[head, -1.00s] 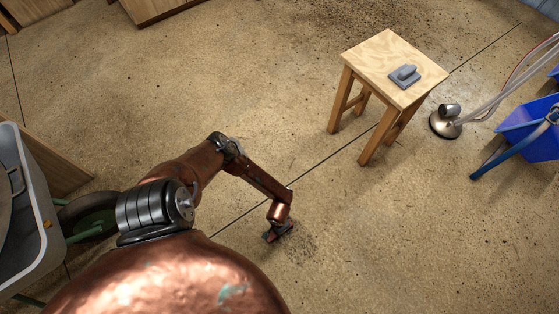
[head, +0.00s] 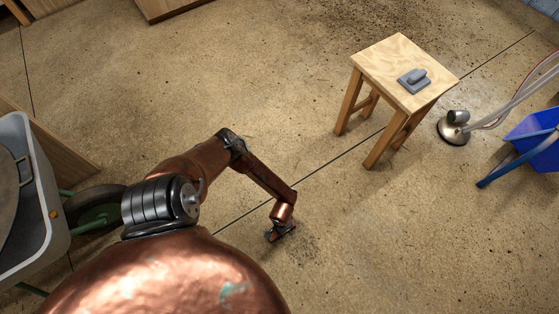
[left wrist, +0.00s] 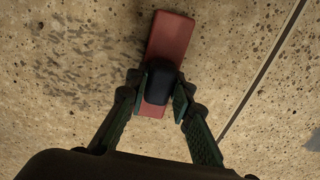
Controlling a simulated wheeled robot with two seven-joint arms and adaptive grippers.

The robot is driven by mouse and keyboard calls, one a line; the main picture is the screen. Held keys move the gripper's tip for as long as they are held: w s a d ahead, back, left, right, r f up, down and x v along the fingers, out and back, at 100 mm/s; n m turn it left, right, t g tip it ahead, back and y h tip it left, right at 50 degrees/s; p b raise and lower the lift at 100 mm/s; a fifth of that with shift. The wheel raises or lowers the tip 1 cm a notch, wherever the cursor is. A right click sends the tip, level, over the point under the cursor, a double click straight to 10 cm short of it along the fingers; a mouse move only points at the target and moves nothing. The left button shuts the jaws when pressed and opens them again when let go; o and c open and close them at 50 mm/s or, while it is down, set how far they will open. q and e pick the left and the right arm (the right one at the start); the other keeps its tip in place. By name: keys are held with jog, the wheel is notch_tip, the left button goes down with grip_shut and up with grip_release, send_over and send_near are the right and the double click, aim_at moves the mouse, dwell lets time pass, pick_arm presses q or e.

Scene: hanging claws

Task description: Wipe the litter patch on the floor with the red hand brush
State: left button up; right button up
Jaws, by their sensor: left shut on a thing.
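The red hand brush (left wrist: 170,38) has a flat red body and a black grip. In the left wrist view my left gripper (left wrist: 160,88) is shut on the black grip, one finger on each side. In the head view the left gripper (head: 281,231) is low over the floor at the end of the copper arm, and the brush is mostly hidden there. The litter patch (left wrist: 80,65) is a cluster of dark specks left of the brush in the wrist view. In the head view the patch (head: 301,247) lies just right of and below the gripper. I cannot tell whether the brush touches the floor.
A wooden stool (head: 393,60) with a grey float (head: 414,78) on it stands at upper right. A metal stand base (head: 453,131) and a blue bin (head: 535,140) are farther right. A grey wheelbarrow (head: 52,225) is at left. Floor around the patch is open.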

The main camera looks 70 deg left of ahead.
pick_arm(q)
jog(key=shift+w+d, duration=0.2)
jog(key=shift+d, duration=0.6)
jog(key=shift+s+a+f, duration=0.15)
jog(key=shift+s+a, duration=0.1)
jog(key=shift+a, duration=0.6)
jog(key=shift+s+a, duration=0.25)
jog(key=shift+a, duration=0.65)
jog(key=shift+w+d+r, duration=0.1)
jog(key=shift+w+d, duration=0.05)
jog(key=shift+d, duration=0.3)
jog(key=shift+w+d+r, duration=0.1)
jog(key=shift+d, duration=0.3)
jog(key=shift+w+d+f, duration=0.1)
jog(key=shift+w+d, duration=0.1)
jog(key=shift+d, duration=0.7)
jog(key=shift+s+a, duration=0.15)
jog(key=shift+a, duration=0.65)
jog(key=shift+s+a+f, duration=0.1)
jog(key=shift+s+a, duration=0.15)
jog(key=shift+a, duration=0.7)
